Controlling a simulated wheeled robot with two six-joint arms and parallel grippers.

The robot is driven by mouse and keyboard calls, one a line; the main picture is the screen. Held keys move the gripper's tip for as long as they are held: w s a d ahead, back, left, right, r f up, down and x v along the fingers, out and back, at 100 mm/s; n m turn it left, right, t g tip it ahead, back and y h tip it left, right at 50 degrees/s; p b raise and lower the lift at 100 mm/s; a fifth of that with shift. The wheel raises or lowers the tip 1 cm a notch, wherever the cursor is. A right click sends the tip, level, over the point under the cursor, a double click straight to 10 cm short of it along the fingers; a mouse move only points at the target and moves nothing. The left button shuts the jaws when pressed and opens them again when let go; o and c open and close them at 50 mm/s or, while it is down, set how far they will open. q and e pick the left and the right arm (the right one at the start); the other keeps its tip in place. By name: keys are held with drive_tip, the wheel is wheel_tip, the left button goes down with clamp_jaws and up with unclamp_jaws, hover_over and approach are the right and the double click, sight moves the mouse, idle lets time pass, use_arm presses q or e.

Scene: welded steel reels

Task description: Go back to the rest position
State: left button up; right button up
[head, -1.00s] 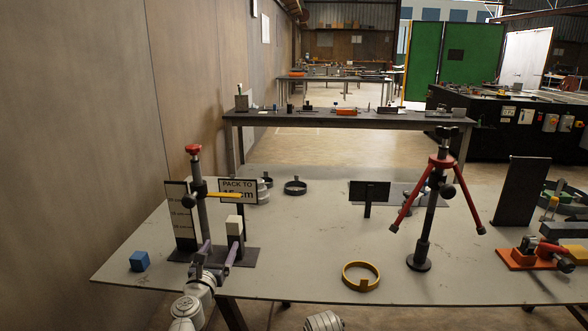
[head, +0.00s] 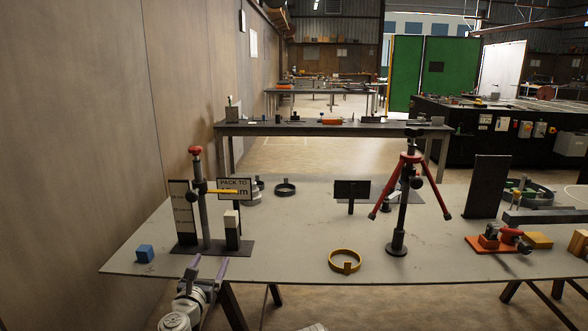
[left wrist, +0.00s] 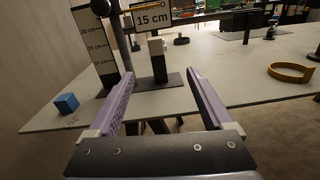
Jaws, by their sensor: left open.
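My left gripper (head: 207,268) is open and empty at the front left edge of the table. In the left wrist view its two purple fingers (left wrist: 160,82) stand wide apart with nothing between them. Beyond them is the measuring stand (head: 203,225), with a red-topped post, a scale plate, a yellow pointer and a "PACK TO 15 cm" sign (left wrist: 151,20). A dark block with a pale block (head: 231,218) on top stands upright on the stand's base, apart from my fingers. My right gripper is not in view.
A blue cube (head: 145,253) lies left of the stand. A yellow ring (head: 344,262) lies near the table's front edge. A red-legged tripod stand (head: 402,205) and an orange clamp (head: 497,243) are to the right. The table (head: 300,225) is clear around its middle.

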use_arm(q)
drive_tip(key=s+d+f+m+g+h, duration=0.3)
drive_tip(key=d+f+m+g, duration=0.3)
drive_tip(key=m, duration=0.6)
drive_tip(key=s+d+f+m+g+h, duration=0.2)
drive_tip(key=s+d+f+m+g, duration=0.15)
drive_tip(key=d+f+m, duration=0.6)
drive_tip(key=s+a+f+m+g+y, duration=0.6)
drive_tip(key=s+a+f+m+g, duration=0.15)
drive_tip(key=s+a+m, duration=0.45)
drive_tip(key=s+d+r+m+g+y, duration=0.1)
drive_tip(key=s+d+m, duration=0.4)
drive_tip(key=d, duration=0.8)
wheel_tip(320, 180, up, 15)
drive_tip(key=p, duration=1.5)
drive_tip(key=shift+s+r, duration=0.2)
